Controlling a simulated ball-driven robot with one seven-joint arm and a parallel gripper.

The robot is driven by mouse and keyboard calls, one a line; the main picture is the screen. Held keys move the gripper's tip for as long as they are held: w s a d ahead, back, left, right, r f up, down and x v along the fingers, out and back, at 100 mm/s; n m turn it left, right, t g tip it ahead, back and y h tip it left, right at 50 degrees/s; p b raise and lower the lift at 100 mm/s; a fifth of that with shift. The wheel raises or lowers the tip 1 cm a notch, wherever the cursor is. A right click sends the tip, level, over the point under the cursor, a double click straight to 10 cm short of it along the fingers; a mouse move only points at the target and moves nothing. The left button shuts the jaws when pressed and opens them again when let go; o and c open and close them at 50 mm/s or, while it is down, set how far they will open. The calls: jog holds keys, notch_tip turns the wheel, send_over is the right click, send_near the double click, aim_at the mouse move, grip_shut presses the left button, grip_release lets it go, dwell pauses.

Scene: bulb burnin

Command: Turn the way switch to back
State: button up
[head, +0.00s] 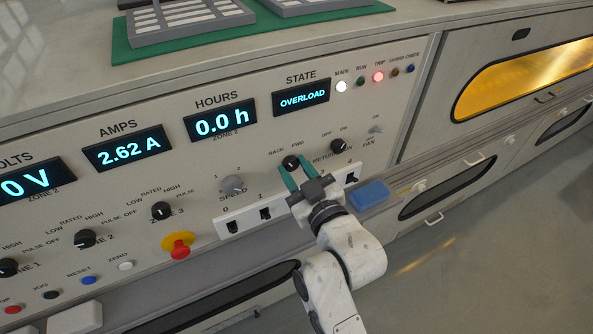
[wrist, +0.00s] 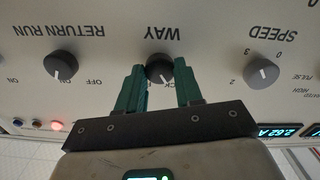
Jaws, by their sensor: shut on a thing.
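The way switch (head: 291,162) is a small black knob on the panel, under the labels BACK and FWD. In the wrist view the way switch (wrist: 160,67) shows upside down by the label WAY, with a pale mark towards the partly hidden BACK label; its exact setting is hard to tell. My gripper (head: 288,168) has its two green fingers on either side of the knob and is shut on it. In the wrist view the fingers of my gripper (wrist: 160,75) flank the knob, and FWD is hidden.
The return run knob (wrist: 61,66) and the grey speed knob (head: 232,184) are close on either side. Below are a white socket strip (head: 248,219) and a blue block (head: 370,194). The state display (head: 302,97) reads OVERLOAD, and the red trip lamp (head: 378,77) is lit.

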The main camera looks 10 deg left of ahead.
jog(key=o, duration=1)
jog(key=shift+o, duration=0.2)
jog(key=b+v, duration=0.1)
jog(key=v, duration=0.9)
jog(key=shift+s+d, duration=0.25)
jog(key=shift+s, duration=0.1)
jog(key=shift+d+f, duration=0.1)
jog(key=s+d+f+m+g+h+p, duration=0.35)
jog(key=s+d+f+g+h, duration=0.3)
jog(key=d+f, duration=0.65)
jog(key=s+d+f+m+g+h, duration=0.2)
jog(key=s+d, duration=0.4)
jog(key=s, duration=0.3)
jog(key=s+d+f+m+g+h+p, duration=0.1)
jog(key=s+d+m+g, duration=0.3)
jog(key=s+d, duration=0.3)
jog(key=s+g, duration=0.1)
jog(key=s, duration=0.2)
jog(key=shift+d+f+h, duration=0.35)
jog(key=shift+f, duration=0.05)
